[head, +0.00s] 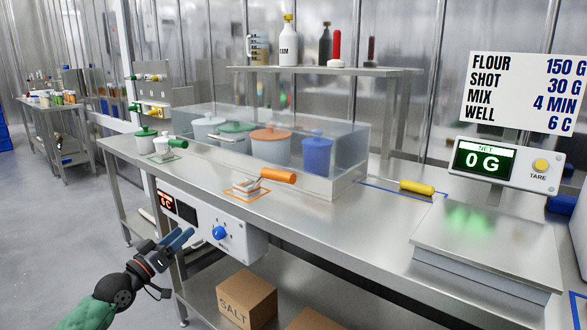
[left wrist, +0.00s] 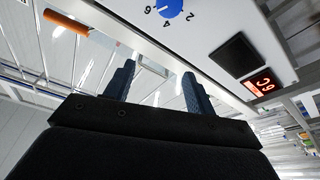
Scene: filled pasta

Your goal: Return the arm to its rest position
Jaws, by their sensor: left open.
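My left gripper (head: 178,241) is in the lower left of the head view, in front of the control panel (head: 247,243) on the front of the steel table. Its two blue fingers are apart with nothing between them. The left wrist view shows the same fingers (left wrist: 156,88) spread and empty. The panel's blue knob (head: 219,232) is just right of the fingertips in the head view; it also shows at the top of the left wrist view (left wrist: 169,8). The panel's red display (head: 167,203) reads "6 C". My right gripper is in neither view.
A clear case (head: 345,160) with several lidded pots stands on the table (head: 330,222). An orange-handled tool (head: 278,177) lies in front of it. A scale (head: 487,250) reading "0 G" stands at the right. A "SALT" box (head: 246,300) is below. Floor (head: 60,230) at left is clear.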

